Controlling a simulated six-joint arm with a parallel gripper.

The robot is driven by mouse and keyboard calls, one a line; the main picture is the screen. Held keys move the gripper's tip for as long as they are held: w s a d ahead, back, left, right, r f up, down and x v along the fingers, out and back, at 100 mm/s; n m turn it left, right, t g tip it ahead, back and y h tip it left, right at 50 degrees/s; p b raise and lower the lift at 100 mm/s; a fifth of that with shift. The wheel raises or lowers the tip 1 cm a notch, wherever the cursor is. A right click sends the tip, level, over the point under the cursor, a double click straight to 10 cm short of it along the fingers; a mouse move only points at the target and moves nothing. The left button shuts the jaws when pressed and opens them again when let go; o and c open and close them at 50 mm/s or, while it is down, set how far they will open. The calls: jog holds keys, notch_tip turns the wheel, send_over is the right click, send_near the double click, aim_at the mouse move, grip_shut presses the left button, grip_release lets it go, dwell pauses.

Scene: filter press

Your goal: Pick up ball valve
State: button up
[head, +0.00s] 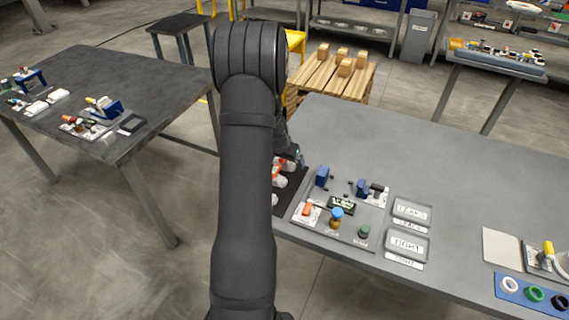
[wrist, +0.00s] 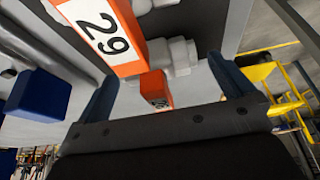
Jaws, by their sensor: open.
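White ball valves with orange handles (head: 279,172) are partly visible on a black mat beside the tray on the right-hand table; my arm hides part of them. In the wrist view, an orange handle with a white label reading 29 (wrist: 100,28) is large at the top. A second, smaller orange handle (wrist: 154,88) sits beside a white valve body (wrist: 178,56), between my fingers in the picture. My gripper (wrist: 163,72) is open, with one dark blue finger on each side and nothing visibly held. In the head view my arm mostly hides the gripper, near the mat.
The grey tray (head: 345,235) just right of the mat holds blue fixtures, a small display and coloured knobs. A blue block (wrist: 38,96) is left of my fingers in the wrist view. Two labelled trays (head: 408,243) stand further right. The table's back (head: 430,150) is clear.

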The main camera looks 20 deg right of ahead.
jog(key=c, duration=1.1)
jog(key=shift+c, duration=0.2)
jog(key=shift+r, duration=0.1)
jog(key=shift+r, duration=0.6)
notch_tip(320, 180, up, 3)
jog(key=shift+f, duration=0.2)
jog(key=s+d+r, duration=0.6)
jog(key=s+r, duration=0.1)
jog(key=s, duration=0.3)
jog(key=w+a+r+n+t+y, duration=0.1)
jog(key=w+a+r+n, duration=0.35)
jog(key=a, duration=1.25)
jog(key=w+a+f+n+y, duration=0.15)
jog(key=w+a, duration=0.65)
jog(key=a, duration=0.9)
jog(key=s+d+f+n, duration=0.2)
jog(key=d+f+n, duration=0.1)
jog(key=d+f, duration=0.4)
notch_tip(320, 180, down, 3)
jog(key=shift+s+d+r+t+y, duration=0.1)
jog(key=shift+s+d+t+y, duration=0.05)
jog(key=shift+s+t+y, duration=0.15)
